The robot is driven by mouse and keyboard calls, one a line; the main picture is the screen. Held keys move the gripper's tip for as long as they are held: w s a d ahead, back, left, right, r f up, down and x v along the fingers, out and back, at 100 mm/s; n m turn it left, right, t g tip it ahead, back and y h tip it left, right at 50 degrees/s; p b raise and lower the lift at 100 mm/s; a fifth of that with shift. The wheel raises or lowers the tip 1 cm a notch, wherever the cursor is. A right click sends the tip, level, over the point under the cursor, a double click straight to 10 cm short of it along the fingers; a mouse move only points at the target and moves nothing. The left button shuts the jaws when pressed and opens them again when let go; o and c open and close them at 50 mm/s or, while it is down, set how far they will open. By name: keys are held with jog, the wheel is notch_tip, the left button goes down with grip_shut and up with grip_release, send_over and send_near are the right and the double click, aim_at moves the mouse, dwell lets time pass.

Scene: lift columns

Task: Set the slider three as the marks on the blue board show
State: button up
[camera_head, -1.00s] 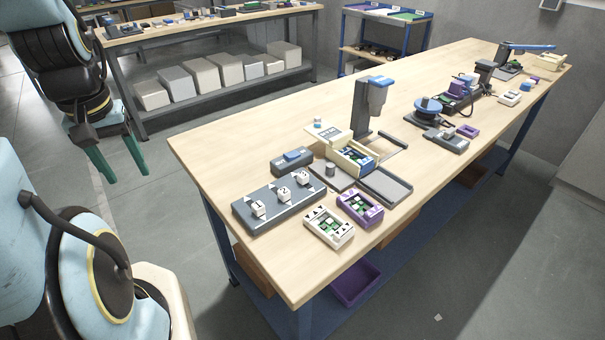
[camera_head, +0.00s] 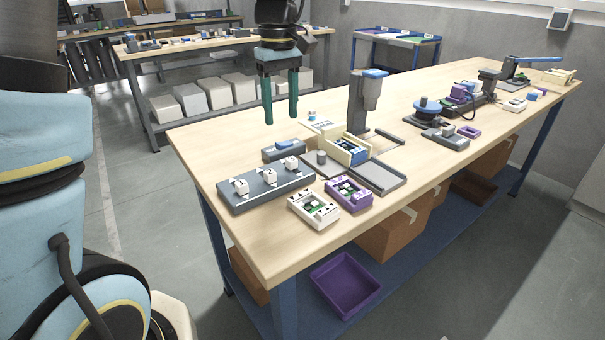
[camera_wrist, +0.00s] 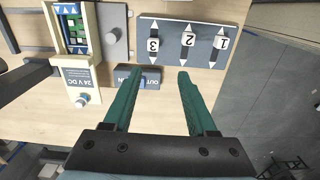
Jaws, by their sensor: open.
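The grey slider panel (camera_head: 262,194) lies at the near left of the workbench and carries three white numbered sliders. Slider three (camera_wrist: 153,44) is at the left in the wrist view, about mid-track between two white arrowheads; it is the rightmost slider (camera_head: 290,163) in the head view. Sliders two (camera_wrist: 188,40) and one (camera_wrist: 222,43) stand beside it. My gripper (camera_head: 281,118) is open and empty, above and behind the panel; its fingertips (camera_wrist: 160,75) show below slider three in the wrist view. A blue and green board (camera_wrist: 76,38) sits in a cream case; its marks are too small to read.
A dark upright post (camera_head: 357,100) stands to the right. The bench's left corner is clear.

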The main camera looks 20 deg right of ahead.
aim_at(292, 159)
jog(key=f, duration=0.3)
jog(key=d+f+p, duration=0.1)
jog(key=f, duration=0.3)
jog(key=s+f, duration=0.1)
jog(key=f, duration=0.2)
jog(key=shift+d+f, duration=0.3)
jog(key=shift+d, duration=0.05)
grip_shut()
jog(key=shift+w, duration=0.1)
dwell(1.0)
